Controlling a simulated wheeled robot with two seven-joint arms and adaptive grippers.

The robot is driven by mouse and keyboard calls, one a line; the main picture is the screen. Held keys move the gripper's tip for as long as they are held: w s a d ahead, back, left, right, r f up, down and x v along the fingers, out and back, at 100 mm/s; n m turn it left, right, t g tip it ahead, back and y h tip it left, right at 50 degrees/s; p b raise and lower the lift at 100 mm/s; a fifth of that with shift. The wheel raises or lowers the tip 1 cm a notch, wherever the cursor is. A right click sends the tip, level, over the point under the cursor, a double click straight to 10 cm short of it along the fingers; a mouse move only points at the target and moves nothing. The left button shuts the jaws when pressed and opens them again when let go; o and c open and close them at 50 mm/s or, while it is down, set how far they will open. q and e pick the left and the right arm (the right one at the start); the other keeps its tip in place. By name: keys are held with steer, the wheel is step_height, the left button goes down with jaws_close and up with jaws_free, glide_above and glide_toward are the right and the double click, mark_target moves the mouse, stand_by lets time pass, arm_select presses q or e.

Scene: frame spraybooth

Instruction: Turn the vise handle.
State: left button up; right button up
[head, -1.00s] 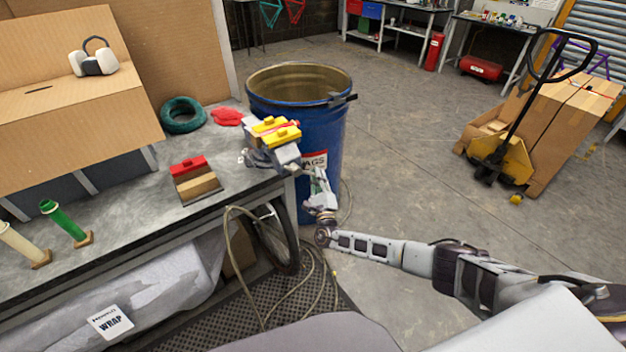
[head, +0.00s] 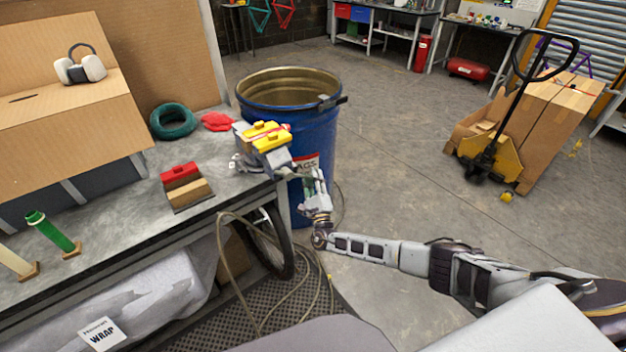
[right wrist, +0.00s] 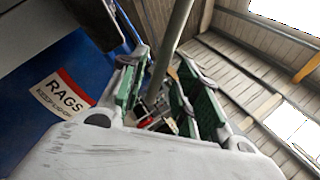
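The vise (head: 270,150), grey with yellow jaw covers, sits at the right corner of the workbench (head: 130,232). My right gripper (head: 310,178) is just right of the vise's front end, beside the blue barrel. In the right wrist view, a grey bar (right wrist: 174,45), seemingly the vise handle, runs between the green-padded fingers of the gripper (right wrist: 160,95). The fingers stand apart on either side of the bar, with gaps visible. In the head view the handle is too small to make out clearly. My left gripper is out of view.
The blue barrel (head: 318,135) with a RAGS label stands close behind my right gripper. A red-and-wood block (head: 186,185), a red cloth (head: 217,121) and a teal coil (head: 173,121) lie on the bench. A hose (head: 222,262) hangs below.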

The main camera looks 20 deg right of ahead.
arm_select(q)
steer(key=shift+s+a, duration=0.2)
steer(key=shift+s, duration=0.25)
arm_select(e)
steer(key=v, duration=1.2)
steer(key=shift+d, duration=0.1)
